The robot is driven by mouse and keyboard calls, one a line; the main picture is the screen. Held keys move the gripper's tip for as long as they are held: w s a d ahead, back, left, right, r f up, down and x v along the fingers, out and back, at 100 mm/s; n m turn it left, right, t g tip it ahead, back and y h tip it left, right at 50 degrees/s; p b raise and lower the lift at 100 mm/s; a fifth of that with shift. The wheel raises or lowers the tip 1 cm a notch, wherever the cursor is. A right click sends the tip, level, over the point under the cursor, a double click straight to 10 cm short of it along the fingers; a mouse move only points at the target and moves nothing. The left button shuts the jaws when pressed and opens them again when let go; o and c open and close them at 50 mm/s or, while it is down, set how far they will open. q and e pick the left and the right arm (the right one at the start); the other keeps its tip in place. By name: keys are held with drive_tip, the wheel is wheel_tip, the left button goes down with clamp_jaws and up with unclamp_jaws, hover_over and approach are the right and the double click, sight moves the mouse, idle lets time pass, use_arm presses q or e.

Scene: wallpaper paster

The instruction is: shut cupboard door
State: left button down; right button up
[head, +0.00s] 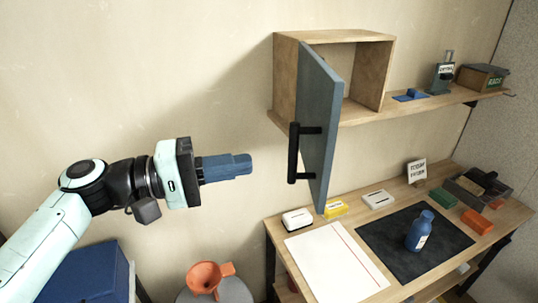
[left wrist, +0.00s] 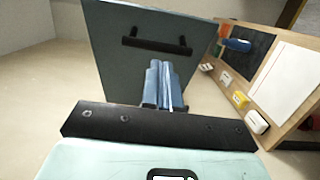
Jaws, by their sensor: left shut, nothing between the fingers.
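The cupboard (head: 287,75) is a wooden box on the wall, with its front open. Its blue-grey door (head: 322,125) is hinged at the left and swung out toward me. A black bar handle (head: 293,153) is on the door's outer face. My left gripper (head: 250,164) is shut and empty, left of the handle and apart from it in the head view. In the left wrist view the door (left wrist: 110,60) stands ahead of the shut blue fingers (left wrist: 158,68), with the handle (left wrist: 157,42) just above their tips. My right gripper is not in view.
A wooden shelf (head: 440,101) runs right from the cupboard, holding a dark box (head: 483,77). The workbench (head: 275,232) below holds a dark mat (head: 375,236), blue bottle (head: 419,231) and white sheet (head: 336,264). An orange funnel (head: 205,276) and blue box (head: 90,275) are low at left.

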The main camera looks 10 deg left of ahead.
use_arm(q)
drive_tip(key=p+x, duration=0.1)
drive_tip(key=x, duration=0.4)
drive_tip(key=shift+w+d, duration=0.2)
drive_tip(key=shift+d, duration=0.1)
drive_tip(key=shift+d, duration=0.1)
